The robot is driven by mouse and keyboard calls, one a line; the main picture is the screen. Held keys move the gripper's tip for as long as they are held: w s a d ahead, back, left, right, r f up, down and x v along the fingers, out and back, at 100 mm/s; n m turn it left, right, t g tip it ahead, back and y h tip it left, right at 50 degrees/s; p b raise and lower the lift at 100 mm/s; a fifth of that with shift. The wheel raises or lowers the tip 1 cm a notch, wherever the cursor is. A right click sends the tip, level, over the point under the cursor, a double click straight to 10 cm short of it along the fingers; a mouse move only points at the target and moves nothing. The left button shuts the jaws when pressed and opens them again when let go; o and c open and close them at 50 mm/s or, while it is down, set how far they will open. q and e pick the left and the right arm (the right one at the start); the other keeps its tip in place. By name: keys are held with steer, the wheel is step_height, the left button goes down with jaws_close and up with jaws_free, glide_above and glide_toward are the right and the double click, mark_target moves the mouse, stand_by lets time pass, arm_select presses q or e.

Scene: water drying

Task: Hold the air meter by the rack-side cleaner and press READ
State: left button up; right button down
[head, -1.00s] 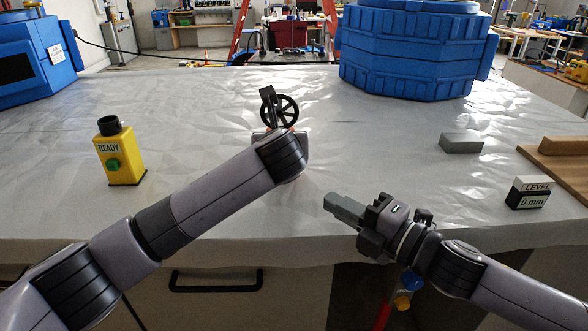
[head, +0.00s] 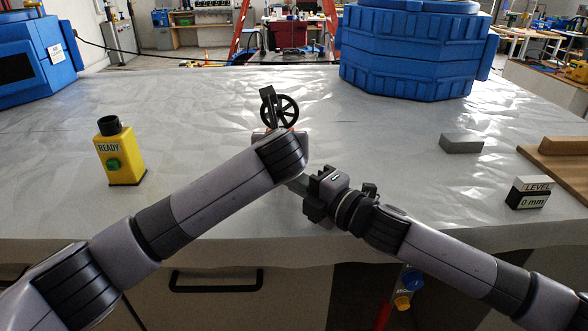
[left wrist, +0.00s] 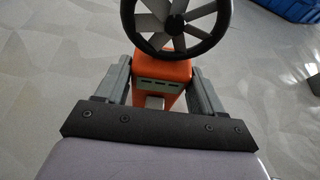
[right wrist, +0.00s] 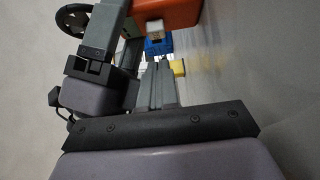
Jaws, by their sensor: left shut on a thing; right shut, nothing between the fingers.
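The air meter, an orange body (left wrist: 176,70) with a black fan wheel (head: 280,110), is held upright above the table by my left gripper (left wrist: 158,80). The left fingers are shut on both sides of the body. A small pale button (left wrist: 153,102) sits below its display strip; its lettering is unreadable. My right gripper (head: 292,186) is shut and empty, just below and right of the left gripper in the head view. In the right wrist view its closed fingers (right wrist: 160,82) point toward the button (right wrist: 155,30), with a gap visible. Two blue machines stand behind, left (head: 35,60) and right (head: 408,50).
A yellow READY box (head: 120,155) with a green button stands at left on the covered table (head: 220,125). A grey block (head: 461,143), a LEVEL display reading 0 mm (head: 530,192) and a wooden board (head: 560,155) are at right. The middle of the table is mostly clear.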

steer(key=shift+w+d, duration=0.1)
steer(key=shift+w, duration=1.5)
steer(key=shift+w, duration=0.15)
steer(key=shift+w, duration=0.8)
arm_select(q)
steer(key=shift+d, duration=0.15)
arm_select(e)
steer(key=shift+w+d, duration=0.1)
arm_select(q)
steer(key=shift+s+d, duration=0.1)
arm_select(e)
steer(key=shift+r, duration=0.1)
